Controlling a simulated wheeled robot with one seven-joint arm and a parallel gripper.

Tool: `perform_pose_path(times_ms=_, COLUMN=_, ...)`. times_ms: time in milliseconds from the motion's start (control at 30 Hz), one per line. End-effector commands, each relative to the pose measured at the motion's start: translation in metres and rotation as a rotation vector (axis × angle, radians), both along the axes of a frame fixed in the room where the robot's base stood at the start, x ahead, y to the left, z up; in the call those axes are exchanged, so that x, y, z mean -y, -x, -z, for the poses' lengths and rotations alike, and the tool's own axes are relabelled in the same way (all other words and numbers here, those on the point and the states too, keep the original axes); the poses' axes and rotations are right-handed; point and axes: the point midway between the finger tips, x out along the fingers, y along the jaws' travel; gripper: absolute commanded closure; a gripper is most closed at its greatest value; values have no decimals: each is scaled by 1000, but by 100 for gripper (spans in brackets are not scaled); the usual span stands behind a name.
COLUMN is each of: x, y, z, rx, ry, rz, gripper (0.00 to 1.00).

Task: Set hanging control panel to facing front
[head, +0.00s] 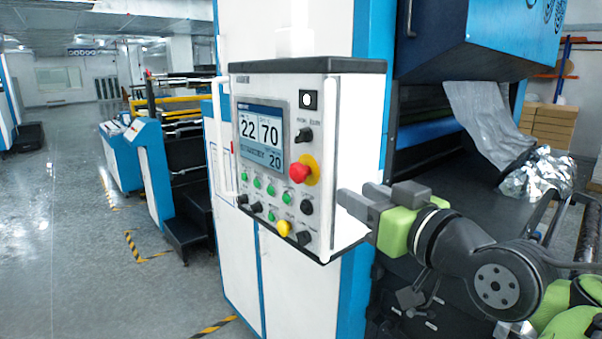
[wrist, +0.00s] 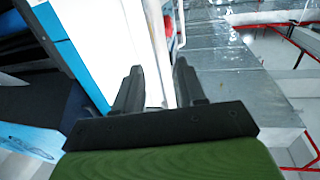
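The hanging control panel (head: 270,205) is a white box with a dark top, a lit screen, a red stop button, and several knobs and green buttons. Its face is turned toward the head camera and slightly left. White vertical handles run along its left and right edges; the right handle (head: 331,150) is nearest my gripper (head: 353,194). My gripper is at the panel's right side, at mid-to-lower height. In the wrist view, its fingers (wrist: 158,68) are apart, with the panel's white side (wrist: 156,45) beyond and between them. I cannot tell whether they touch it.
The blue and white machine body (head: 235,290) stands behind the panel. Rollers and silvery film (head: 485,115) are at the right, near my arm. Open grey floor (head: 60,240) lies to the left, with yellow-black floor markings.

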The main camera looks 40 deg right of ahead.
Motion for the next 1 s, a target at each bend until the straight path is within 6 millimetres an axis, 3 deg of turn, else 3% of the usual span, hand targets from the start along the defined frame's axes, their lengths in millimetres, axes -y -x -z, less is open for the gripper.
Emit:
perform_pose_path(times_ms=433, x=9, y=-41, z=-2, rx=2, ry=-4, rz=4, gripper=60)
perform_pose_path(times_ms=600, x=14, y=-77, z=-2, rx=1, ry=-5, rz=-3, gripper=60)
perform_pose_path(times_ms=700, x=16, y=-89, z=-1, rx=2, ry=-5, rz=-3, gripper=60)
perform_pose_path(times_ms=1000, x=17, y=-93, z=1, rx=2, ry=-3, rz=-1, gripper=60)
